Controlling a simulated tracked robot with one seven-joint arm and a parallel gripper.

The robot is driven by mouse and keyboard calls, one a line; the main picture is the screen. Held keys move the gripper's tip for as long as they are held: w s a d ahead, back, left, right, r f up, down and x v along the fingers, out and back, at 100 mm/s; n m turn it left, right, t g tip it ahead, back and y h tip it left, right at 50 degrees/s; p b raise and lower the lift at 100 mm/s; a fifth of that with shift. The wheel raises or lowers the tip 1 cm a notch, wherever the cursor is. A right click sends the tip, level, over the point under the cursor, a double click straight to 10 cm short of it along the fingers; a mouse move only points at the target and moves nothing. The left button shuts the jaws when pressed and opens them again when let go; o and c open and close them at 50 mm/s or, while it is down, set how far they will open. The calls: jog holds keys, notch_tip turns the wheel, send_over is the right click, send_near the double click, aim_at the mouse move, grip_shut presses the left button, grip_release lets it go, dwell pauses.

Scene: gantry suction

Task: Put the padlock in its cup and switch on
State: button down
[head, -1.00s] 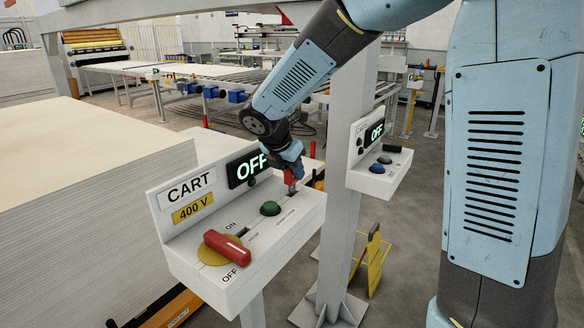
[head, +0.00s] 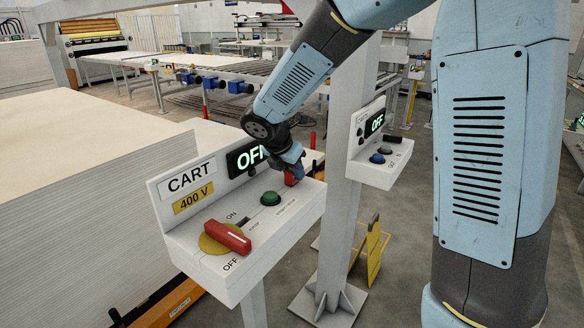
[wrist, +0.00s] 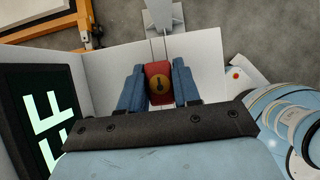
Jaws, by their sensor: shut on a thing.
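The red padlock (wrist: 159,85), with a round brass keyhole face, is between the blue fingers of my gripper (wrist: 159,88) in the wrist view. My gripper is shut on it. In the head view the padlock (head: 291,178) shows as a small red patch under my gripper, low over the right end of the white CART console (head: 200,262). I cannot make out its cup or whether the padlock touches the console. The red rotary switch handle (head: 227,237) sits on a yellow disc between the ON and OFF marks. The console display (head: 246,158) reads OFF.
A green button (head: 270,198) stands on the console, left of my gripper. A second console (head: 380,170) with its own OFF display is on the grey post (head: 343,215) to the right. Stacked boards (head: 70,190) fill the left. Space before the console looks clear.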

jog(key=c, duration=0.7)
grip_release()
jog(key=v, duration=1.3)
jog(key=shift+s+a+r, duration=0.15)
jog(key=shift+s+r, duration=0.05)
jog(key=shift+r, duration=0.1)
jog(key=shift+c, duration=0.4)
